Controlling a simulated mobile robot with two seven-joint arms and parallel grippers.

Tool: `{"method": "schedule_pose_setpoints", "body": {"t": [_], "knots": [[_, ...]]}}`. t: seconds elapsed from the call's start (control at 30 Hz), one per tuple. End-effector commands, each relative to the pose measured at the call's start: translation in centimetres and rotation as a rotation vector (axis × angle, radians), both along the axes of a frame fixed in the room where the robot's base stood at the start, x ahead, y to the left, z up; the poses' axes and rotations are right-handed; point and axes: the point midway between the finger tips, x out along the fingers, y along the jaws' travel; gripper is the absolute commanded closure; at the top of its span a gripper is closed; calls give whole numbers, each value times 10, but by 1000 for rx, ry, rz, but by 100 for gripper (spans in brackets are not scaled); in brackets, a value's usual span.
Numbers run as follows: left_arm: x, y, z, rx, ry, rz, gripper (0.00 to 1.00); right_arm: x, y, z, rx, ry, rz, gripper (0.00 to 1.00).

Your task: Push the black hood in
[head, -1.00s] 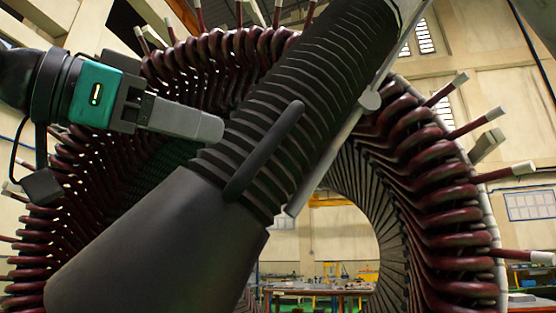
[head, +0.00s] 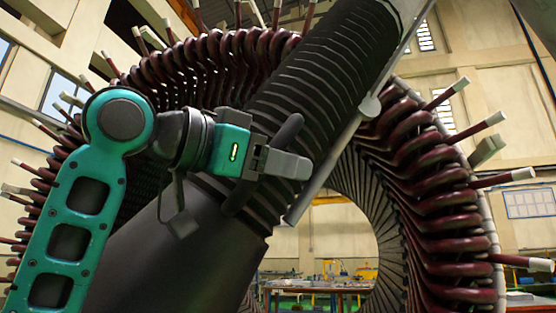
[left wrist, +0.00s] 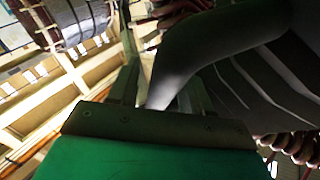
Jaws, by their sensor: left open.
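The black hood (head: 150,260) is a large dark cylinder with a ribbed upper part, slanting up to the right across the stator in the head view. A dark curved handle (head: 290,130) stands out from its ribbed side; its middle is hidden behind my gripper. My left gripper (head: 300,167) is at the handle, with its fingers pointing right across it. In the left wrist view my open gripper (left wrist: 163,95) has the smooth dark handle (left wrist: 195,50) between its fingers. I cannot tell whether a finger touches it. My right gripper is not in view.
The stator's dark red coil ends (head: 445,210) ring the hood, with pale-tipped leads (head: 505,175) sticking outward. A grey rail (head: 350,135) runs along the hood's right side. Beyond the bore, a workbench (head: 318,288) stands far back.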

Motion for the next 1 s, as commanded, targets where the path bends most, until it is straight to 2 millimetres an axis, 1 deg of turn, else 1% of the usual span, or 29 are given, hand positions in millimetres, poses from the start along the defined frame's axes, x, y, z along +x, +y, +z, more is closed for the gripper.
{"method": "schedule_pose_setpoints", "body": {"t": [0.1, 0.6, 1.0], "knots": [[0, 0, 0, 0, 0, 0, 52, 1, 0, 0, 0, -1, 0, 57], [0, 1, 0, 0, 0, 0, 99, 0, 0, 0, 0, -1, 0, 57], [0, 0, -2, -2, 0, 1, 100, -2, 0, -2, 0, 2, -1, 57]]}}
